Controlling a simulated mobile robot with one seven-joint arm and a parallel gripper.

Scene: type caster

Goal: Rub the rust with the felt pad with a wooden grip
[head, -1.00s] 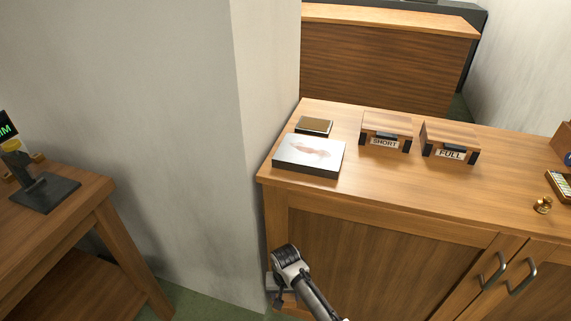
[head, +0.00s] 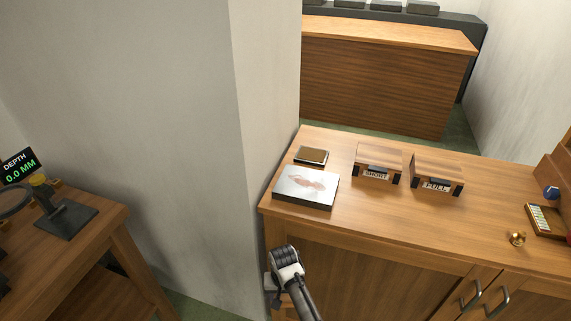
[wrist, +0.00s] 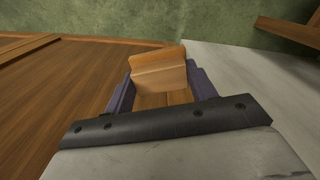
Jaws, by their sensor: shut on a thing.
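The rust is a reddish-brown patch (head: 308,184) on a pale plate (head: 290,196), which lies on the cabinet top at its left end. In the wrist view my gripper (wrist: 163,88) is shut on a light wooden block, the wooden grip (wrist: 158,68) of the felt pad. The felt face is not visible. In the head view my arm's end is low in front of the cabinet's left front corner, below the top and apart from the plate. The fingers are mostly hidden there.
A small brown-topped flat box (head: 311,155) lies behind the plate. Wooden boxes labelled SHORT (head: 378,165) and FULL (head: 436,176) stand to its right. A brass weight (head: 517,239) is farther right. A wall (head: 190,150) borders the cabinet's left side. The front middle of the top is clear.

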